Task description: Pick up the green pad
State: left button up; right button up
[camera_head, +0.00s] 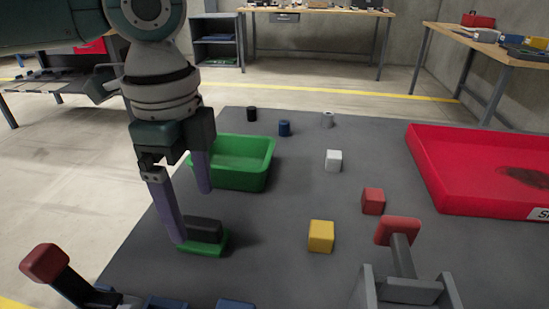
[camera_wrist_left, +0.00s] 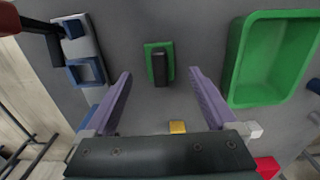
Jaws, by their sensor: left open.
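The green pad (camera_head: 218,245) is a small flat plate on the grey table, with a black block (camera_head: 204,229) on top of it. The pad (camera_wrist_left: 158,45) also shows in the left wrist view, beyond the fingertips and roughly between their lines, with the black block (camera_wrist_left: 160,70) covering part of it. My left gripper (camera_head: 194,215) is open and empty, its purple fingers pointing down. In the head view one fingertip overlaps the pad's left side; whether it touches cannot be told. The left gripper (camera_wrist_left: 160,72) frames the black block in the wrist view. My right gripper is not in view.
A green bin (camera_head: 243,178) stands just behind the gripper. A yellow cube (camera_head: 321,236), a red cube (camera_head: 373,200) and a white cube (camera_head: 333,160) lie to the right. A large red tray (camera_head: 470,208) is at far right. Red-handled levers (camera_head: 398,232) stand at the front.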

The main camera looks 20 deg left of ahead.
aim_at(199, 221)
pick_arm(q)
jog(key=f+b, duration=0.1)
jog(key=f, duration=0.4)
jog(key=shift+d+f, duration=0.2)
jog(key=shift+c, duration=0.2)
grip_shut()
jog(key=shift+r, duration=0.15)
dwell(0.3)
notch_tip(199, 221, up, 20)
jog(key=p, duration=0.4)
